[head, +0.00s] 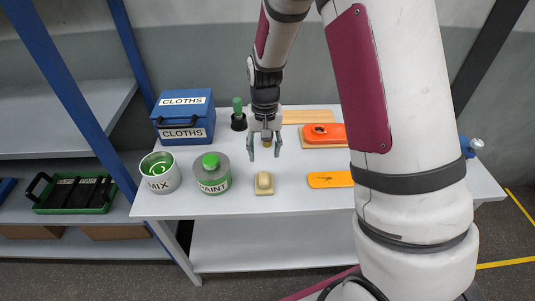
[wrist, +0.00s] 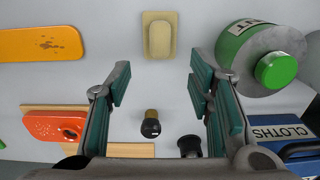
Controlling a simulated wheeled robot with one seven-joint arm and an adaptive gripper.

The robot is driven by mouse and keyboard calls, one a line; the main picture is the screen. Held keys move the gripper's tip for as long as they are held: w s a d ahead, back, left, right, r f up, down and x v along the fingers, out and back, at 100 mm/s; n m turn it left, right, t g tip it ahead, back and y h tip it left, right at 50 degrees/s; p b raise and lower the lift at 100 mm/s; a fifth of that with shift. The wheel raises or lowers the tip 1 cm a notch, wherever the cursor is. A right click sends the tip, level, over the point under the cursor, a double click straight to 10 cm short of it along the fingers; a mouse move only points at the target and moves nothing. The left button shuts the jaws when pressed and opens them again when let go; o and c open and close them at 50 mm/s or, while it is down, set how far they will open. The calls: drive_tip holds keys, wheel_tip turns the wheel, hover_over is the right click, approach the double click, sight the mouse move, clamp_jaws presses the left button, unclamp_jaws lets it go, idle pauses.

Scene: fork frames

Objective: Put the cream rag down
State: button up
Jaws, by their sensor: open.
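A cream, rounded block on a flat cream base, seemingly the cream rag (head: 264,183), rests on the table (head: 290,200) near its front edge. It also shows at the top middle of the wrist view (wrist: 159,36). My gripper (head: 264,155) is open, its fingers apart with nothing between them. It hangs above the table, behind the cream piece in the head view. In the wrist view my gripper's fingers (wrist: 160,85) spread left and right, and the cream piece lies beyond their tips, clear of them.
A paint can (head: 212,174), a MIX can (head: 160,172) and a blue cloths box (head: 184,117) stand left. An orange piece (head: 330,180) and red-orange tool (head: 323,133) lie right.

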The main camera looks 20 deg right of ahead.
drive_tip(key=s+r+n+t, duration=0.1)
drive_tip(key=s+r, duration=0.3)
drive_tip(key=r, duration=0.6)
drive_tip(key=s+r+n+t, duration=0.1)
drive_tip(key=s+r+t, duration=0.1)
drive_tip(key=s+r, duration=0.5)
drive_tip(key=s+r+n+t, duration=0.1)
drive_tip(key=s+r+t, duration=0.1)
drive_tip(key=s+r, duration=0.7)
drive_tip(key=shift+s+r+n+t, duration=0.3)
drive_tip(key=shift+s+r, duration=0.1)
drive_tip(key=shift+s, duration=1.55)
drive_tip(key=shift+a, duration=0.1)
